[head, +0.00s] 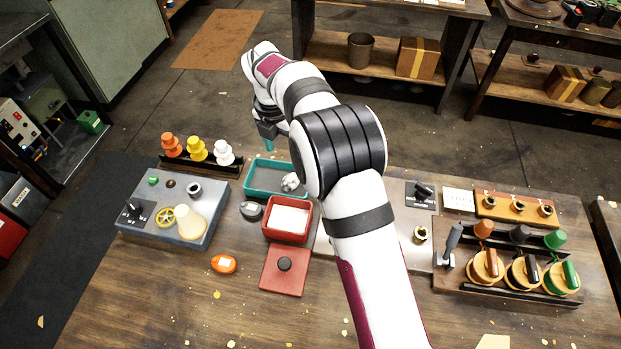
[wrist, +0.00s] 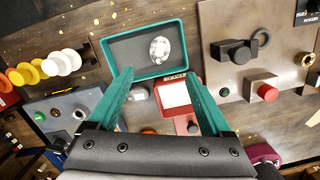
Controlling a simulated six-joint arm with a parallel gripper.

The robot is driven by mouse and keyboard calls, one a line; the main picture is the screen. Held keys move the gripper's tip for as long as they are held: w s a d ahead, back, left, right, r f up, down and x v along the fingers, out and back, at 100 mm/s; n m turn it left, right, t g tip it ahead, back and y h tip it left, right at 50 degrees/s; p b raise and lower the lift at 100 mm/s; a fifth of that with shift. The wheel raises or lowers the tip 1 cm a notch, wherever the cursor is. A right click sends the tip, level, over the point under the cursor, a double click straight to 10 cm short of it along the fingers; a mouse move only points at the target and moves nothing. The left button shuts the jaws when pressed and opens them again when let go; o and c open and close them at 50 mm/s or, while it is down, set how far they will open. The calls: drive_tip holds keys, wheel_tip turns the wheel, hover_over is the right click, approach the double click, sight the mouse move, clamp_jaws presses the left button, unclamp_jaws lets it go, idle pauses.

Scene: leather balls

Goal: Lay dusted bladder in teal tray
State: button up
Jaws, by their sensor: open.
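The teal tray (head: 250,190) stands on the bench behind the red box. A whitish, patchy rounded piece, which looks like the dusted bladder (head: 291,182), lies in its right part. In the wrist view the bladder (wrist: 160,49) rests on the grey floor of the teal tray (wrist: 116,50), right of its middle and clear of the walls. My gripper (head: 268,143) is above and behind the tray in the head view. In the wrist view my gripper (wrist: 158,80) has its teal fingers wide apart with nothing between them. My arm hides the area right of the tray in the head view.
A red box (head: 288,219) of white powder stands in front of the tray. A grey rounded object (head: 251,210) sits left of it, and a red lid-like plate (head: 285,270) in front. Coloured pegs (head: 197,150) stand behind left. A blue-grey panel (head: 180,215) is at left.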

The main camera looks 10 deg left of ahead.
drive_tip(key=s+d+r+m+g+y, duration=0.1)
drive_tip(key=s+d+r+m, duration=0.55)
drive_tip(key=d+m, duration=0.3)
drive_tip(key=s+d+r+m, duration=0.5)
drive_tip(key=s+d+m, duration=0.3)
drive_tip(key=m, duration=0.3)
drive_tip(key=s+d+f+m, duration=0.1)
drive_tip(key=s+d+m, duration=0.1)
drive_tip(key=s+m, duration=0.6)
drive_tip(key=s+d+f+m+y, duration=0.1)
drive_tip(key=s+d+f+m, duration=0.1)
drive_tip(key=s+m, duration=0.7)
drive_tip(key=shift+s+d+f+g, duration=0.15)
drive_tip(key=shift+s+d+g, duration=0.15)
drive_tip(key=shift+s+d, duration=0.4)
